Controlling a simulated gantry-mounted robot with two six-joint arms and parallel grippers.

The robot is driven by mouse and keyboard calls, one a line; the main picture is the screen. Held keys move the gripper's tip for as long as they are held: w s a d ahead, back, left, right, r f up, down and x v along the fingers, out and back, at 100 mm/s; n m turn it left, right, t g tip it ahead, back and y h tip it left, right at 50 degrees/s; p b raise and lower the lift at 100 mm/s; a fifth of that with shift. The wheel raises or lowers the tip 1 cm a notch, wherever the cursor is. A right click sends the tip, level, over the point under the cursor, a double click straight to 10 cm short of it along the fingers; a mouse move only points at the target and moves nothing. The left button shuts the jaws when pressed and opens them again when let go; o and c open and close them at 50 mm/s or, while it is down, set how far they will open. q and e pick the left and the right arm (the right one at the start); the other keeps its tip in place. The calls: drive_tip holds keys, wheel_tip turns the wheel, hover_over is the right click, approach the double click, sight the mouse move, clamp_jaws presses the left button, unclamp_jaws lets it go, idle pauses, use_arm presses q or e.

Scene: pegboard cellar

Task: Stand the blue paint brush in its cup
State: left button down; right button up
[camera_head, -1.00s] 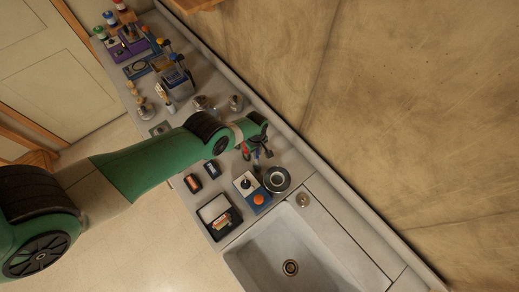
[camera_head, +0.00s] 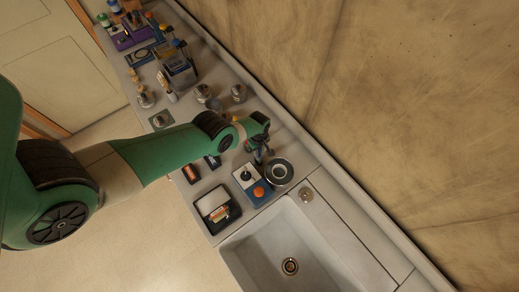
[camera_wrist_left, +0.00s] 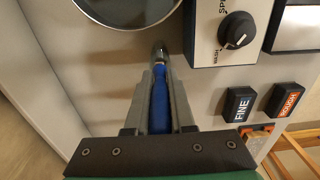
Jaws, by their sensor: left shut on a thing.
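The blue paint brush (camera_wrist_left: 160,100) lies lengthwise between the fingers of my left gripper (camera_wrist_left: 160,72) in the left wrist view. The gripper is shut on its blue handle, and a metal ferrule shows beyond the fingertips. In the head view my left gripper (camera_head: 258,152) points down over the counter, beside the round metal-rimmed bowl (camera_head: 290,173). The brush is too small to make out there. Small metal cups (camera_head: 203,93) stand farther back, and I cannot tell which cup belongs to the blue brush. My right gripper is not in view.
A control box with a knob (camera_wrist_left: 236,30) stands beside the bowl, with FINE (camera_wrist_left: 241,104) and ROUGH (camera_wrist_left: 286,101) blocks nearby. A sink (camera_head: 300,235) is at the front. A grey holder (camera_head: 180,75) and several tools crowd the far counter. The wall bounds the right side.

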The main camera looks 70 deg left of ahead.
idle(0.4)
use_arm(q)
drive_tip(key=c, duration=0.7)
unclamp_jaws()
drive_tip(key=shift+r, duration=0.1)
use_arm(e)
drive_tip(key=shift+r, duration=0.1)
